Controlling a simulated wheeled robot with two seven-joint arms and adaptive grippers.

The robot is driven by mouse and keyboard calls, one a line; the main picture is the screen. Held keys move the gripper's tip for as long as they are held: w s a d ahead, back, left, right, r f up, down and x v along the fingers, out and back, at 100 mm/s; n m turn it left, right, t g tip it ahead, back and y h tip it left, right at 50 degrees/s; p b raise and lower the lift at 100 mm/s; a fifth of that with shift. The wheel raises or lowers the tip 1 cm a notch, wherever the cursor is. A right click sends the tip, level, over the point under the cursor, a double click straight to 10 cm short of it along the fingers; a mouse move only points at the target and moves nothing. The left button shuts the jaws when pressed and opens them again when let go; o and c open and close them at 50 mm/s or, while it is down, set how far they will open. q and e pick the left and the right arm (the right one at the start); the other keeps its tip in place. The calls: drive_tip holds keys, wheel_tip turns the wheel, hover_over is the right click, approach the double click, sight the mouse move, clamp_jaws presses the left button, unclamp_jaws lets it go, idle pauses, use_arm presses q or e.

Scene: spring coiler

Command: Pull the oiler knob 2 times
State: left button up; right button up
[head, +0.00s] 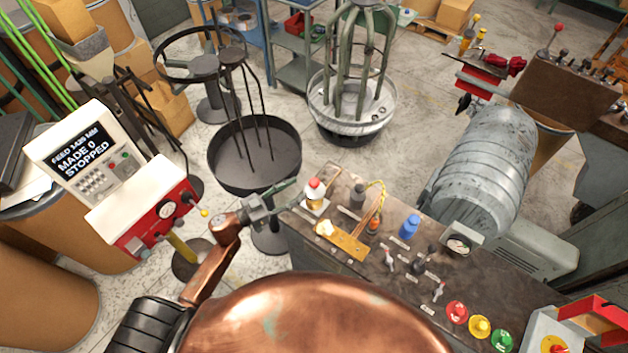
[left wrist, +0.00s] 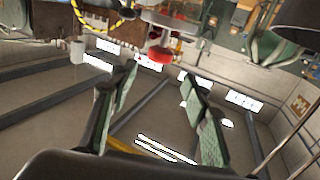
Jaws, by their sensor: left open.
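The oiler (head: 314,199) stands at the back left corner of the dark bench, a small amber and white vessel with a red knob (head: 315,183) on top. My left gripper (head: 283,198) is just left of the oiler, with its fingers pointing toward it. In the left wrist view the two green-padded fingers (left wrist: 160,92) are spread apart with nothing between them. A red round piece (left wrist: 160,55), which looks like the knob, shows beyond the fingertips, between them. My right gripper is not in view.
The bench (head: 385,290) also carries a blue bottle (head: 409,227), a brass plate (head: 342,242), small levers, a gauge (head: 458,243) and coloured buttons. A dark round pan (head: 255,175) stands behind my left gripper. The control panel (head: 95,165) is at the left.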

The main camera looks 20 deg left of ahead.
sight(314, 181)
use_arm(q)
drive_tip(key=x, duration=0.7)
drive_tip(key=shift+w+d, duration=0.2)
drive_tip(key=shift+d, duration=0.15)
drive_tip(key=shift+c, duration=0.5)
